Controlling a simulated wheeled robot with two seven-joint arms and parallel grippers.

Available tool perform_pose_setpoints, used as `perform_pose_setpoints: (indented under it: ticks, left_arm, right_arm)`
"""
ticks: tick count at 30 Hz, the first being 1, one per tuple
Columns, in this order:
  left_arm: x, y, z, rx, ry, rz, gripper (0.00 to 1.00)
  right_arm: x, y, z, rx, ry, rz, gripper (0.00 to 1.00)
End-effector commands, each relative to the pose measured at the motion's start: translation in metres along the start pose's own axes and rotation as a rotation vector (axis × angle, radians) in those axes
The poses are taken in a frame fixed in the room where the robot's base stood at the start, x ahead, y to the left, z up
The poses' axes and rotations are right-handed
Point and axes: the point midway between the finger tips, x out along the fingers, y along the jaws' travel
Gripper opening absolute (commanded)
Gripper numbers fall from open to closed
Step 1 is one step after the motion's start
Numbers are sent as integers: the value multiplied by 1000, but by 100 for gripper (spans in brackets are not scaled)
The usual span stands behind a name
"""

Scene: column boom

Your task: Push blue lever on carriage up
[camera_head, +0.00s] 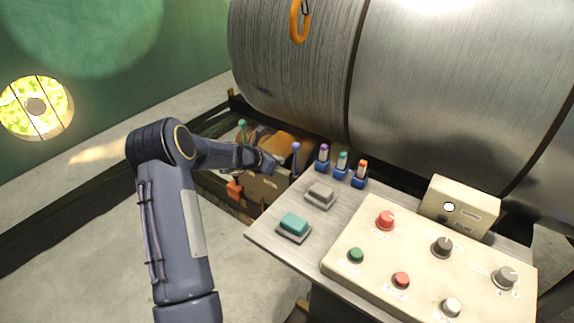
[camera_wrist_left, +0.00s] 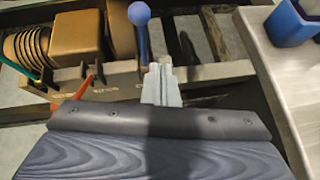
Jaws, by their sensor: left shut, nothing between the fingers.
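The blue lever (camera_head: 296,147) stands upright on the carriage (camera_head: 262,187), beyond the left edge of the grey panel table. In the left wrist view its round blue knob (camera_wrist_left: 139,13) and shaft rise just beyond my fingertips. My left gripper (camera_head: 270,165) is shut and empty, close to the lever on its left side in the head view. In the left wrist view the shut fingers (camera_wrist_left: 160,75) point at the lower part of the shaft. I cannot tell whether they touch it. My right gripper is not in view.
A green lever (camera_head: 242,125) and an orange-red part (camera_head: 234,189) are also on the carriage. The grey table (camera_head: 270,236) holds switches, a beige control panel (camera_head: 400,240) and small blue holders (camera_head: 340,172). A large metal drum (camera_head: 300,80) stands behind.

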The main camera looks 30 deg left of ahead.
Motion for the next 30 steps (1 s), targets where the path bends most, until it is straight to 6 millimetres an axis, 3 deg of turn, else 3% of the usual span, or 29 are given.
perform_pose_setpoints:
  ticks: [3, 7, 26, 30]
  left_arm:
    - [-19, 1, 4, 1, -1, 1, 0]
    - [-30, 1, 6, 0, 0, 0, 0]
    - [-34, 1, 8, 1, 0, -1, 0]
    - [-47, -14, 25, 94, -6, -27, 0]
  right_arm:
    - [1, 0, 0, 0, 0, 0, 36]
    - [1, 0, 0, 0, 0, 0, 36]
    - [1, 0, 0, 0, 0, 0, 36]
    - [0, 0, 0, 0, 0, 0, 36]
